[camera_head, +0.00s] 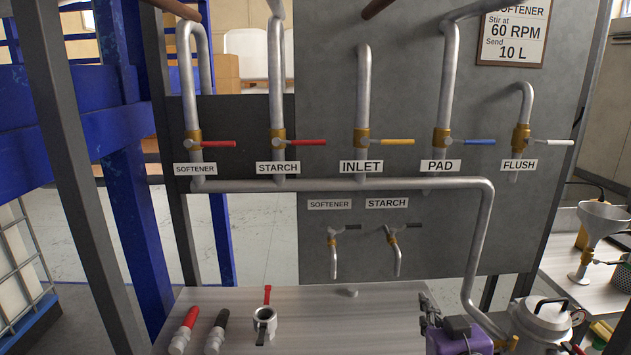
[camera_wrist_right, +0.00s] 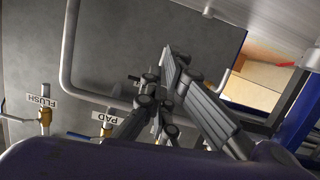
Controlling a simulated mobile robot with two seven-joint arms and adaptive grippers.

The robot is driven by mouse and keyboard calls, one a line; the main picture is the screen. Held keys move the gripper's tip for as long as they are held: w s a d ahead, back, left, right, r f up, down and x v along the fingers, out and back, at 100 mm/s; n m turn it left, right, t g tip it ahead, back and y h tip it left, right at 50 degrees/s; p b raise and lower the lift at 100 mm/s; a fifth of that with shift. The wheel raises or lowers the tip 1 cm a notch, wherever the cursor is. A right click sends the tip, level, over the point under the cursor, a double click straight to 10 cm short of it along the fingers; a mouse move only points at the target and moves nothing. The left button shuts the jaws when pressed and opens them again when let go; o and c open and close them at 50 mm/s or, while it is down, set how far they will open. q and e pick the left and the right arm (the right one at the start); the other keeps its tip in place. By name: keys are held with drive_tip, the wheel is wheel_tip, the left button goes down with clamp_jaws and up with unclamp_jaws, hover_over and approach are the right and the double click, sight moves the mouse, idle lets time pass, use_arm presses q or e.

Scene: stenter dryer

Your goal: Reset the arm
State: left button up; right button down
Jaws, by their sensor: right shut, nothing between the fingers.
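My right gripper (camera_head: 428,310) is low in the head view, above the right part of the steel table (camera_head: 340,320), with its purple wrist beside it. In the right wrist view its dark fingers (camera_wrist_right: 163,85) are shut with nothing between them. It is apart from the valve panel (camera_head: 420,230) behind it. My left gripper is not in view.
The panel carries labelled pipes with lever valves, including the yellow INLET lever (camera_head: 397,142). A pot (camera_head: 541,322) and funnel (camera_head: 602,222) stand at right. The table's middle is clear.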

drive_tip(key=s+d+f+g, duration=0.1)
drive_tip(key=s+f+g, duration=0.6)
drive_tip(key=s+f, duration=1.15)
drive_tip(key=s+f+g+h, duration=0.1)
drive_tip(key=s+f+g, duration=0.2)
drive_tip(key=s, duration=0.7)
drive_tip(key=s+f+g, duration=0.3)
drive_tip(key=s, duration=0.8)
drive_tip(key=w+a+f+t, duration=0.2)
drive_tip(key=w+f+t, duration=0.1)
drive_tip(key=f, duration=0.2)
drive_tip(key=w+a+f+t+y, duration=0.1)
drive_tip(key=w+a+f+t, duration=0.1)
drive_tip(key=f, duration=0.4)
drive_tip(key=shift+w+a+f+m+t, duration=0.2)
drive_tip(key=shift+w+f+m+t, duration=0.1)
drive_tip(key=shift+w+t, duration=0.7)
